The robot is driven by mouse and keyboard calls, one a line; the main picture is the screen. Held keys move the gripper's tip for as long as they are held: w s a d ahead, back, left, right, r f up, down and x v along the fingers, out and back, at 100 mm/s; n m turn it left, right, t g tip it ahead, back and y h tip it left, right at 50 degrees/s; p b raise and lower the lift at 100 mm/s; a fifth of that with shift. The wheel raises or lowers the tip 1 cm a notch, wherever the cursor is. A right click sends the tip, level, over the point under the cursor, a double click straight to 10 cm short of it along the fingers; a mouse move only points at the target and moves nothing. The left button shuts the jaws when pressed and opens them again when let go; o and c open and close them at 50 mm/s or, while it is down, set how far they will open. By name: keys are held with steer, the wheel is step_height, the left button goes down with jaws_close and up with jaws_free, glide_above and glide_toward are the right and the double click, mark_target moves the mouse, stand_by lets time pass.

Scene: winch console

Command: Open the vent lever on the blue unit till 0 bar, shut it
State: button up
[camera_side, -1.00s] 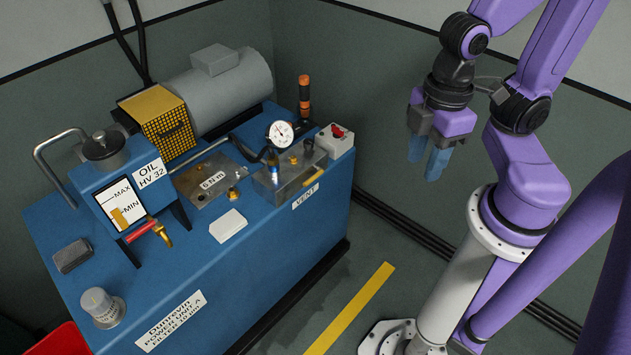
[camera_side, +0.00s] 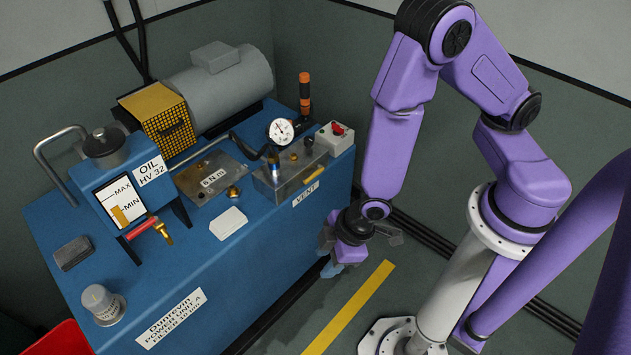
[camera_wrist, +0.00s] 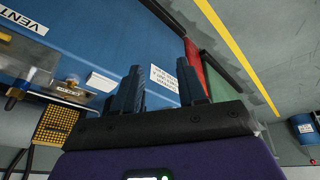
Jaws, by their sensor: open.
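The blue unit (camera_side: 270,235) stands at left in the side view, with its front wall also in the wrist view (camera_wrist: 140,30). A yellow lever (camera_side: 312,175) lies on the metal block (camera_side: 268,185), just above the VENT label (camera_side: 306,194); that label shows at the wrist view's top left (camera_wrist: 90,14). My gripper (camera_side: 332,268) is open and empty, low beside the unit's right front, below and right of the lever. Its two dark blue fingers (camera_wrist: 163,85) show apart in the wrist view.
A white box with a red switch (camera_side: 335,138) stands right of the block. An oil tank (camera_side: 120,185) with a red-handled tap (camera_side: 145,228), a grey motor (camera_side: 225,85) and an orange-black handle (camera_side: 305,92) crowd the top. Floor with a yellow stripe (camera_side: 350,308) lies open in front.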

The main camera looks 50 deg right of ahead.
steer(key=w+d+f+n+t+h, duration=0.1)
steer(key=w+d+f+t, duration=0.2)
steer(key=d+f, duration=0.25)
steer(key=w+d+f+t+h, duration=0.1)
steer(key=w+d+f+t, duration=0.1)
steer(key=d+f+t, duration=0.3)
steer(key=w+d+n+t, duration=0.2)
steer(key=d+n+t, duration=0.2)
steer(key=d, duration=0.8)
steer(key=shift+w+d+n+t, duration=0.25)
steer(key=shift+d+n+t, duration=0.1)
steer(key=shift+n, duration=0.75)
glide_toward(312, 179)
steer(key=w, duration=0.2)
steer(key=w+f, duration=0.1)
steer(key=w, duration=0.5)
steer(key=shift+w+a+f, duration=0.15)
steer(key=shift+a+f, duration=0.05)
steer(key=shift+f, duration=0.05)
